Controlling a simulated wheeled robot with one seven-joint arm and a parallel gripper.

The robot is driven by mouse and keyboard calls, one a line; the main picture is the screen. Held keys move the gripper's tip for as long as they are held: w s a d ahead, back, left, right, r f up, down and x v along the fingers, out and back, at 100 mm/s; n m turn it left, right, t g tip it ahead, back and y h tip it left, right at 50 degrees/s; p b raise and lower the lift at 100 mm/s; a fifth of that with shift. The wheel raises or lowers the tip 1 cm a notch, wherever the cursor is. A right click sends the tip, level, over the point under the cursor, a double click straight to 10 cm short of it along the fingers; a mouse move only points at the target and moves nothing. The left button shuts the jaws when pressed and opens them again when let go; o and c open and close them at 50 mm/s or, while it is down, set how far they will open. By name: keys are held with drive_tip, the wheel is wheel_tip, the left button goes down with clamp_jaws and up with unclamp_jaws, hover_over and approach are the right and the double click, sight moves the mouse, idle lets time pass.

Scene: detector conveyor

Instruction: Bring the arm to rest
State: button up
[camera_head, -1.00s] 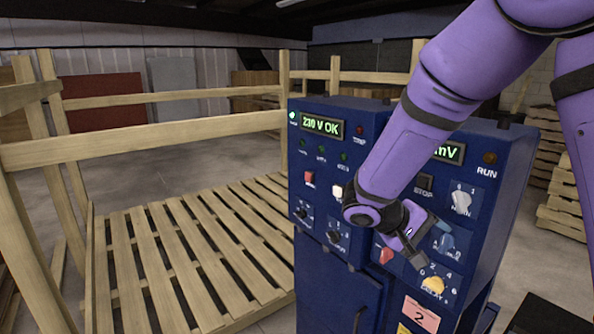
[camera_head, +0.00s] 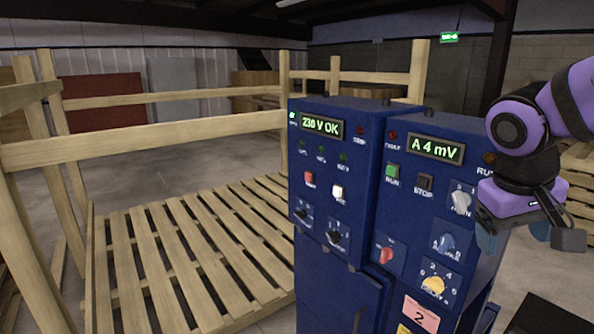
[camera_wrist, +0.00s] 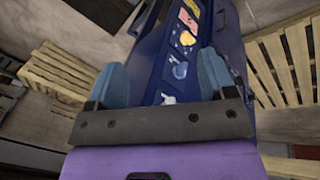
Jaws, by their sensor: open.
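My purple arm and gripper (camera_head: 521,236) are at the right of the head view, in front of the right edge of the blue control cabinet (camera_head: 365,165). The gripper is apart from the knobs and holds nothing. In the wrist view its two blue-padded fingers (camera_wrist: 162,84) stand wide apart, with the cabinet's knobs seen between them. The cabinet's right display (camera_head: 437,148) reads "A 4 mV" and its left display (camera_head: 322,124) reads "230 V OK". A yellow knob (camera_head: 433,285), a blue-grey knob (camera_head: 445,242) and a red knob (camera_head: 385,255) are on the right panel.
A wooden slatted pallet (camera_head: 180,255) with wooden rails (camera_head: 150,140) lies left of the cabinet. More stacked pallets (camera_head: 578,190) stand at the far right, partly behind my arm. A dark flat surface (camera_head: 548,315) is at the lower right. Grey floor is open behind the rails.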

drive_tip(key=s+a+r+t+y, duration=0.1)
drive_tip(key=s+r+t+y, duration=0.2)
drive_tip(key=s, duration=0.4)
drive_tip(key=shift+s+a+r+t, duration=0.2)
drive_tip(key=shift+s+r+t, duration=0.25)
drive_tip(key=shift+r, duration=0.2)
idle(1.0)
